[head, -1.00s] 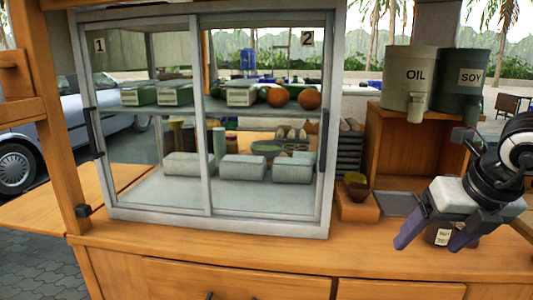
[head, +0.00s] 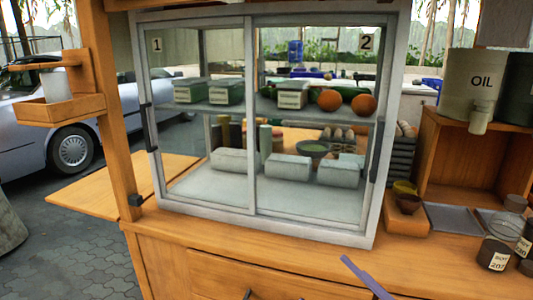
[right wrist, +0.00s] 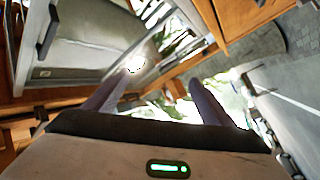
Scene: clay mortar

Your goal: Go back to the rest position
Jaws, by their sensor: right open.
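My right gripper (head: 367,278) shows only as a purple finger at the bottom edge of the head view, in front of the counter drawers. In the right wrist view both fingers of my right gripper (right wrist: 160,85) are spread apart, with nothing between them. My right gripper is apart from both. My left gripper is not in view.
A glass cabinet (head: 250,130) with sliding doors fills the counter's middle. Labelled jars (head: 495,252) stand at the right, near a grey tray (head: 455,218). An oil container (head: 474,85) sits on a wooden shelf. A wooden post (head: 115,110) rises at the left. The counter front (head: 290,250) is clear.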

